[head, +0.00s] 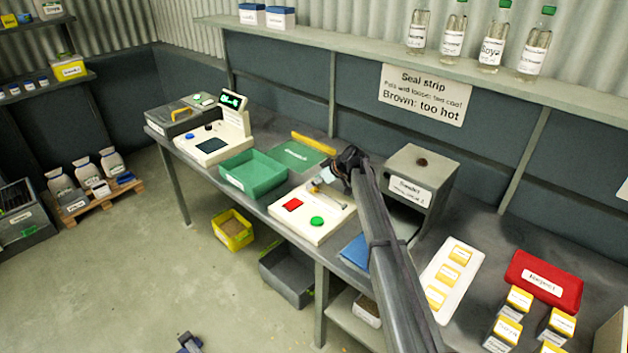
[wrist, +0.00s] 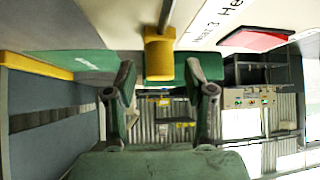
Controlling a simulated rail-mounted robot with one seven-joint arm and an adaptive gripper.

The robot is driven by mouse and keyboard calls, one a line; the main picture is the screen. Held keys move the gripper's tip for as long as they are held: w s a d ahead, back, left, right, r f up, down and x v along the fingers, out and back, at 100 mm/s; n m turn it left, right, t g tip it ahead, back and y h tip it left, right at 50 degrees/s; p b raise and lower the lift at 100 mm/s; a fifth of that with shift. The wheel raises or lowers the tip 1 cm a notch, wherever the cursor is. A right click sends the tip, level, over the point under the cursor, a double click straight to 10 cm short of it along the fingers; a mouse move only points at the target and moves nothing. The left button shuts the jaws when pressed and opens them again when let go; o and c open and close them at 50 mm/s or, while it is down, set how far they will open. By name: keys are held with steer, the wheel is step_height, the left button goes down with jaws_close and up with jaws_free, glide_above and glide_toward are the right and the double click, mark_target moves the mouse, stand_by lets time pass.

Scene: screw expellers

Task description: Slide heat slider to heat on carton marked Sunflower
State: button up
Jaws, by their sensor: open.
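A white panel (head: 312,212) with a slot, a red patch and a green button lies on the bench. A small yellow slider knob (head: 313,188) sits near its far left end. In the wrist view the yellow knob (wrist: 160,52) stands at the end of a thin rod or slot, in line with the gap between my fingertips. My gripper (wrist: 160,75) is open, with one finger on each side; I cannot tell whether either touches the knob. In the head view my arm partly hides the gripper. Yellow-topped cartons (head: 519,299) stand front right; I cannot read Sunflower on any.
A green tray (head: 252,175) and a green mat (head: 298,155) lie left of the panel. A grey box machine (head: 420,178) stands right of my arm.

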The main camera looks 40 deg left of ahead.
steer(key=shift+a+f, duration=0.35)
steer(key=shift+f, duration=0.1)
